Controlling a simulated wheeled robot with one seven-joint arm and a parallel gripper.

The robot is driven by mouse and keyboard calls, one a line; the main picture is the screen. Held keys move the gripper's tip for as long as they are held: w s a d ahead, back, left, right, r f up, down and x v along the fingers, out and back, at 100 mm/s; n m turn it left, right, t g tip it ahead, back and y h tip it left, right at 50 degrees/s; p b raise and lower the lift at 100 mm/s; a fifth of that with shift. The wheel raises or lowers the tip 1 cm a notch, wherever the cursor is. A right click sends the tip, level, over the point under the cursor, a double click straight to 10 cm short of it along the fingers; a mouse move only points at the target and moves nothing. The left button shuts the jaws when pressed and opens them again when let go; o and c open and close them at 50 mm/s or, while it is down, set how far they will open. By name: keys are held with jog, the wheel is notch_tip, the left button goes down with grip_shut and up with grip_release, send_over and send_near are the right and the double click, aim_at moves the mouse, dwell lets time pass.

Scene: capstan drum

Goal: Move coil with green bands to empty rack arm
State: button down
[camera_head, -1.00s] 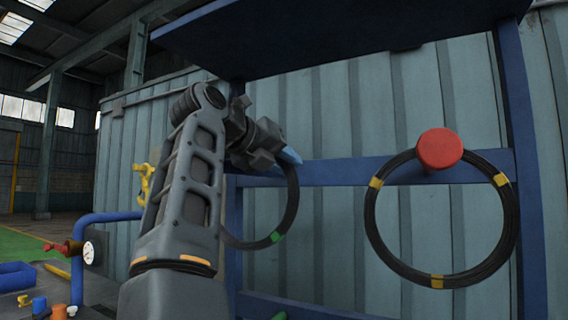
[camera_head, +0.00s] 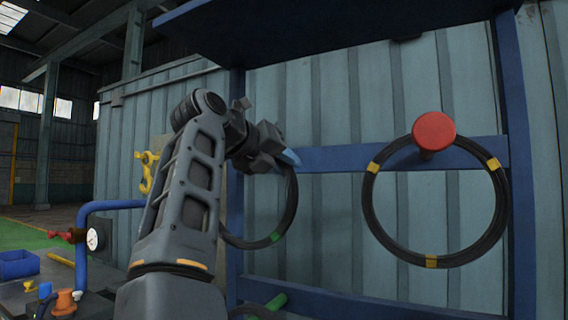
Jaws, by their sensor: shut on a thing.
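My gripper (camera_head: 287,158) is shut on the black coil with green bands (camera_head: 292,208) at its top right. The coil hangs from the fingers in front of the blue rack. One green band shows at its lower right; its left part is hidden behind my arm. A red-ended rack arm (camera_head: 434,131) on the right carries a black coil with yellow bands (camera_head: 374,220). A green-ended rack arm (camera_head: 277,302) shows at the bottom edge. A dark curved piece (camera_head: 250,309) is beside it, mostly cut off, so I cannot tell whether it is a coil hanging there.
The blue rack (camera_head: 350,157) has uprights, crossbars and an overhanging top panel (camera_head: 310,25). Corrugated wall panels stand behind it. At left are a blue pipe with a gauge (camera_head: 92,239), a yellow hook (camera_head: 147,171) and a blue bin (camera_head: 18,264).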

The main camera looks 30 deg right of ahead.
jog(key=shift+f, duration=0.2)
jog(key=c, duration=0.8)
grip_release()
jog(key=shift+f, duration=0.15)
